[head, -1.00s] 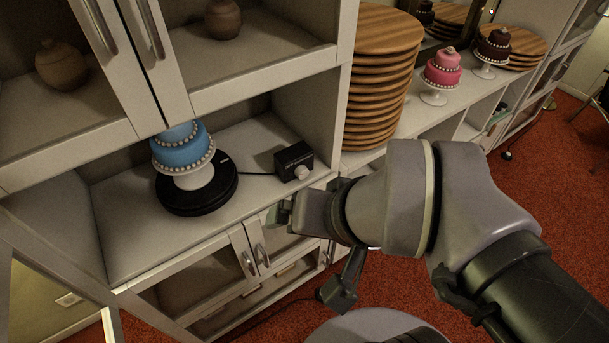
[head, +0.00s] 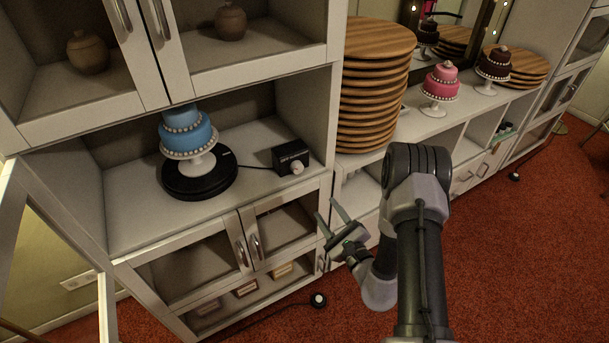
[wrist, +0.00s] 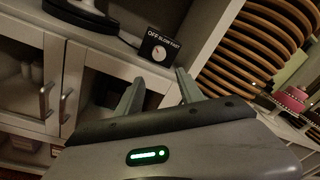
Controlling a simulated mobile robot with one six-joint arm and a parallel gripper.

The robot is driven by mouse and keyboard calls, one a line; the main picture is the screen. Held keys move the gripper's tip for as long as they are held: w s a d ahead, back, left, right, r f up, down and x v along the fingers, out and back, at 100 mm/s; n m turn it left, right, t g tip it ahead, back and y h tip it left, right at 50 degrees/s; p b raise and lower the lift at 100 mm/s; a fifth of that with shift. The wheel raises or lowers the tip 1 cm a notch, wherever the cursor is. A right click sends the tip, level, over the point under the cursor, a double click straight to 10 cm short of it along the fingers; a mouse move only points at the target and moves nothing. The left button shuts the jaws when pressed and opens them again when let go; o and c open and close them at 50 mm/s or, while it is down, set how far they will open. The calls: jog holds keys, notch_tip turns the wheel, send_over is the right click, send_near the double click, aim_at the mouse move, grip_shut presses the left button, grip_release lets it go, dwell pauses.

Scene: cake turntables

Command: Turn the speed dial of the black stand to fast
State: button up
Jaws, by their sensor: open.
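The black stand (head: 222,182) is a round black turntable on the cabinet shelf, with a two-tier blue cake (head: 187,132) on a white pedestal on top. A cable joins it to a small black control box (head: 284,155) with a pale round speed dial (head: 297,167) on its front. In the wrist view the dial (wrist: 157,56) sits below the words OFF, SLOW, FAST; which word it points to is too small to tell. My gripper (head: 333,216) is open and empty, in front of and below the shelf edge, to the right of the box and apart from it.
A tall stack of wooden boards (head: 372,90) stands right of the cabinet side wall (head: 332,120). Pink (head: 441,82) and dark brown (head: 495,64) cakes stand farther right. Glass cabinet doors (head: 285,217) lie below the shelf. The shelf in front of the turntable is clear.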

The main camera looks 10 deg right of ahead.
aim_at(299, 170)
jog(key=b+x, duration=0.1)
jog(key=x, duration=0.4)
jog(key=b+x, duration=0.1)
jog(key=x, duration=1.1)
jog(key=shift+a+b, duration=0.25)
jog(key=shift+b, duration=0.15)
grip_shut()
